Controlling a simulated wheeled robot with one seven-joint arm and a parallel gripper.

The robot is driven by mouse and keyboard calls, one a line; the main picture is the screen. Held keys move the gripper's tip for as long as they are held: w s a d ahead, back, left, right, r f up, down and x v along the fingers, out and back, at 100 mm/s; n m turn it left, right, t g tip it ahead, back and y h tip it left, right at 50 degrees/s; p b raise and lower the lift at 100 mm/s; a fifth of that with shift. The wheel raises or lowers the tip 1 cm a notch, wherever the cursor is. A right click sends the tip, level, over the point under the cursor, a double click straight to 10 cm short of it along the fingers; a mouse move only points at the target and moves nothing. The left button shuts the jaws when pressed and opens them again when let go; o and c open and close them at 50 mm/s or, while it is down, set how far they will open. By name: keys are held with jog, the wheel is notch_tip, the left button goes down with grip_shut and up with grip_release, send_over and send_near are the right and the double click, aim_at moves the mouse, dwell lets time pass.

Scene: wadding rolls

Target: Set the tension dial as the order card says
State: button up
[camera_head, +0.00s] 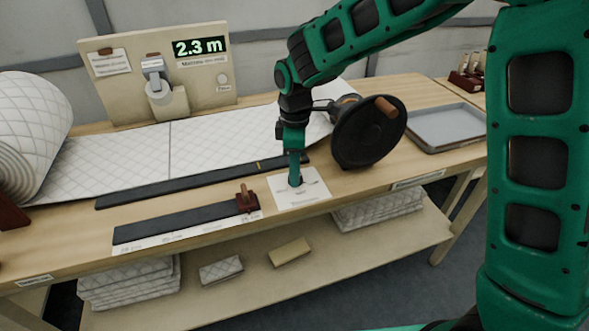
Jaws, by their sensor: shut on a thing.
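My gripper (295,181) points down at a white plate (316,195) with small markings on the front of the table. Its jaws are shut on the tension dial's knob at this plate, and the gripper hides most of the knob. The dial's setting is too small and covered to read. The order card (110,63) appears to be the white sheet clipped to the upright beige board at the back left. Its writing is too small to read.
A display (200,47) on the board reads 2.3 m. A dark crank wheel (362,138) with a brown handle stands close right of my gripper. Quilted wadding (120,160) lies behind dark rails. A dark strip with a brown slider (247,200) lies left. A grey tray (445,127) sits right.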

jog(key=shift+w+d+r, duration=0.1)
jog(key=shift+w+d, duration=0.05)
jog(key=shift+w, duration=0.1)
jog(key=o, duration=1.1)
jog(key=shift+c, duration=0.2)
jog(key=shift+s, duration=0.1)
notch_tip(320, 180, up, 11)
jog(key=shift+f, duration=0.2)
